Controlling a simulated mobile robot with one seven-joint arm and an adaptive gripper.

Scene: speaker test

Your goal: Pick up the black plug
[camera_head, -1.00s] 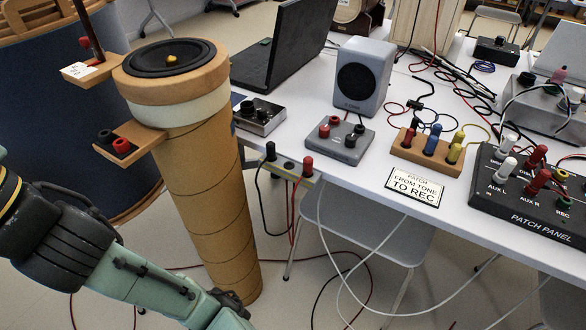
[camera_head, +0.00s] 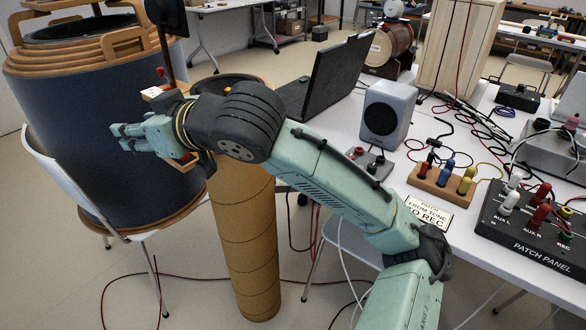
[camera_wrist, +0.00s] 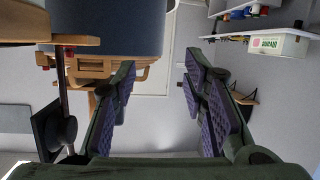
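My gripper (camera_head: 128,137) is at the left, in front of the dark blue drum and left of the cardboard column (camera_head: 245,235). In the wrist view, my gripper (camera_wrist: 160,65) has its two fingers wide apart with nothing between them. The table-edge holder, where a black plug and a red plug stood earlier, is now mostly behind my arm. I cannot make out the black plug clearly in either current view. Red and black cables hang below that edge.
The white table (camera_head: 465,255) holds a laptop (camera_head: 335,75), a grey speaker (camera_head: 388,112), a wooden block with coloured plugs (camera_head: 443,182) and the patch panel (camera_head: 525,225). The blue drum (camera_head: 95,120) and a white chair (camera_head: 75,195) stand at the left.

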